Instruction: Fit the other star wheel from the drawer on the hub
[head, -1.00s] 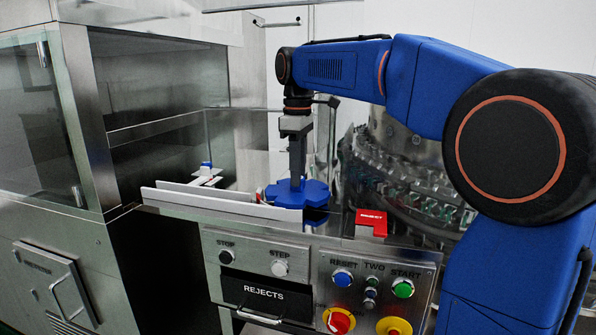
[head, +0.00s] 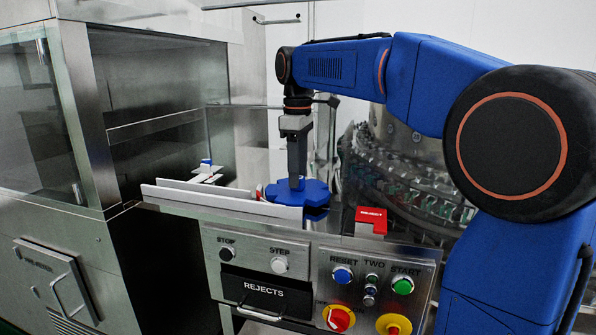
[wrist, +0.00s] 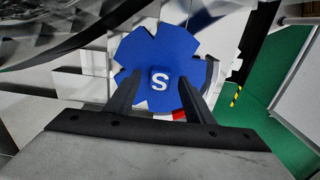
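A blue star wheel (head: 312,194) lies roughly flat behind the white guide rail, under my gripper (head: 296,183). In the wrist view the star wheel (wrist: 188,52) shows its notched rim and a raised blue knob (wrist: 158,79) marked with a white S. My gripper (wrist: 159,84) is open, with one finger on each side of the knob and a small gap showing at each side. The hub is hidden beneath the wheel. I cannot tell whether the wheel is fully seated.
White guide rails (head: 235,205) run in front of the wheel. A red REJECT block (head: 371,220) stands to its right, before the bottle carousel (head: 415,180). A glass-fronted cabinet stands left.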

